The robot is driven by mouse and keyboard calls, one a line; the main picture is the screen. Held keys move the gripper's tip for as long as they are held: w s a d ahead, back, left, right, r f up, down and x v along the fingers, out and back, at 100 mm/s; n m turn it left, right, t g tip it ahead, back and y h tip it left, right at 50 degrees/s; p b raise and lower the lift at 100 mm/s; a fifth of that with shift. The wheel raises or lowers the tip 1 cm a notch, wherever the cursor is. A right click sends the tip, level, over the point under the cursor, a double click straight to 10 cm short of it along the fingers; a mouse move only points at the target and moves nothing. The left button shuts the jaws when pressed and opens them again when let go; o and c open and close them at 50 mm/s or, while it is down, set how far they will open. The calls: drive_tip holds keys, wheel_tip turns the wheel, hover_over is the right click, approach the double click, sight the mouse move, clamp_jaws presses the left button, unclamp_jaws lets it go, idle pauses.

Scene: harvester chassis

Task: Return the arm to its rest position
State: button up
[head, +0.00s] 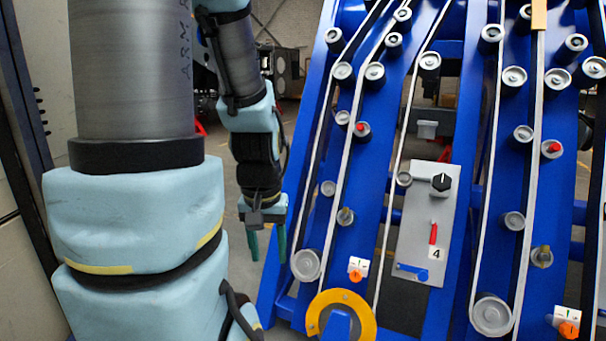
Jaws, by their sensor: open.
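My gripper (267,245) hangs at the end of my arm, left of the blue harvester chassis (400,225). Its two green fingers point down and stand apart, with nothing between them. My padded arm fills the left side of the view and hides what lies behind it. The gripper appears just left of the chassis's left edge; I cannot tell the distance in depth.
The chassis carries several belts and grey rollers. A grey panel (418,262) on it bears a black knob (441,182), a red handle (433,233) and a blue lever (412,271). A yellow ring (367,313) sits low. Bare floor shows left of the chassis.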

wheel_tip(320, 180, up, 20)
drive_tip(key=p, duration=1.9)
drive_tip(key=shift+r, duration=0.25)
drive_tip(key=shift+w, duration=0.1)
